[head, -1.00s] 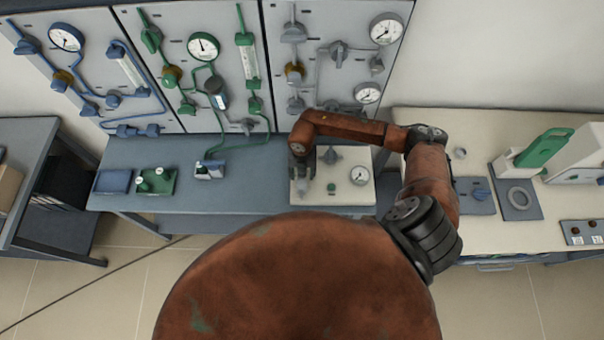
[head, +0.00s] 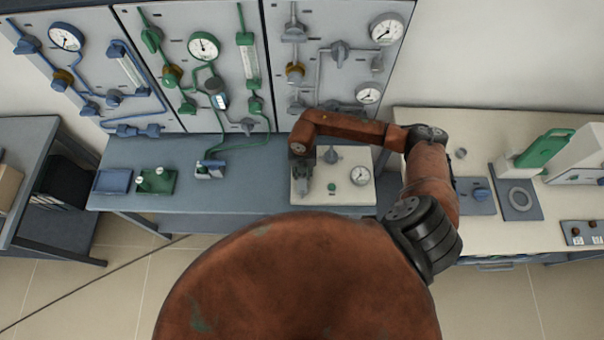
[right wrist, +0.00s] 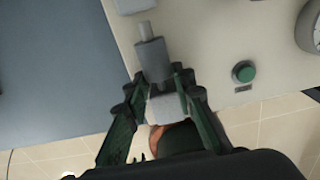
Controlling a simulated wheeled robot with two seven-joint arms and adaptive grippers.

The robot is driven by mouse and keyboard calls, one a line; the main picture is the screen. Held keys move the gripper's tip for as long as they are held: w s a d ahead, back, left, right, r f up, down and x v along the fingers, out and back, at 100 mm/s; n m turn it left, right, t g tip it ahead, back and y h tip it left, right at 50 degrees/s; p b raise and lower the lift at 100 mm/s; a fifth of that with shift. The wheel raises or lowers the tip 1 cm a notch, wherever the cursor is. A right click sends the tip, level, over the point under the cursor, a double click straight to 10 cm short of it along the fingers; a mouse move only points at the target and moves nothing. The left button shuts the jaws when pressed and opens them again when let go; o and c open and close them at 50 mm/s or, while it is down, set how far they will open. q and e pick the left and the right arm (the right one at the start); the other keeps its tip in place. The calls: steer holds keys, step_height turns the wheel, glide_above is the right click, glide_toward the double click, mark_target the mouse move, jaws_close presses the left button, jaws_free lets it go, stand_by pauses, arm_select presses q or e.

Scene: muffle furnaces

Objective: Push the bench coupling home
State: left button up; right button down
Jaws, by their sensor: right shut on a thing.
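The bench coupling (right wrist: 154,62) shows in the right wrist view as a dark grey body with a narrower light grey stub at its far end and a paler block at its near end. My right gripper (right wrist: 161,90) is shut on it, with one finger on each side of the near end. In the head view my right gripper (head: 303,178) is over the left part of the cream bench panel (head: 345,193) and hides most of the coupling there. I cannot tell how deep the coupling sits. My left gripper is not in view.
A green button (right wrist: 244,72) sits right of the coupling; a gauge (head: 360,176) and a grey knob (head: 331,155) are also on the panel. A green block (head: 156,181) and a blue one (head: 113,181) lie farther left.

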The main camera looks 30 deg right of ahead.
steer(key=w+d, duration=0.1)
steer(key=w+d+b, duration=0.1)
steer(key=w, duration=0.1)
steer(key=shift+b, duration=0.3)
steer(key=shift+r, duration=0.1)
steer(key=c, duration=1.6)
jaws_free()
steer(key=shift+a, duration=0.1)
step_height(320, 180, up, 12)
steer(key=shift+f, duration=0.1)
